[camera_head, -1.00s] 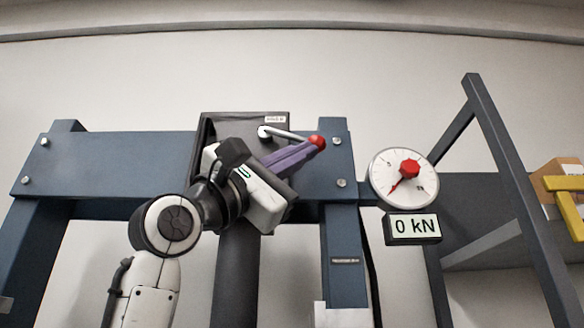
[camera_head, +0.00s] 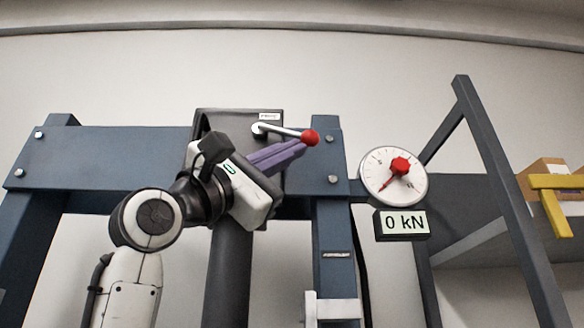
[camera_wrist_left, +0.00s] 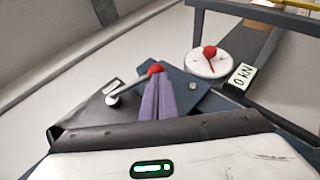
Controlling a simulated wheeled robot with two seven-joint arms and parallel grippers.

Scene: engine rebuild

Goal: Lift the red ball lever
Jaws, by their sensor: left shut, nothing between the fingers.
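The lever is a thin metal rod (camera_head: 280,131) with a red ball (camera_head: 309,138) at its right end, mounted on the dark box (camera_head: 266,117) of the press. The rod slopes slightly down to the right. My left gripper (camera_head: 300,147) has purple fingers, shut and empty, with their tips just below and left of the red ball. In the left wrist view the red ball (camera_wrist_left: 156,69) sits just beyond the fingertips (camera_wrist_left: 157,80). I cannot tell whether they touch. My right gripper is not in view.
A blue press frame (camera_head: 110,155) spans behind the arm. A round gauge (camera_head: 393,176) with a red hub and a "0 kN" display (camera_head: 402,224) hang to the right. A shelf with a cardboard box (camera_head: 545,172) and a yellow part (camera_head: 553,197) stands far right. Space above the lever is clear.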

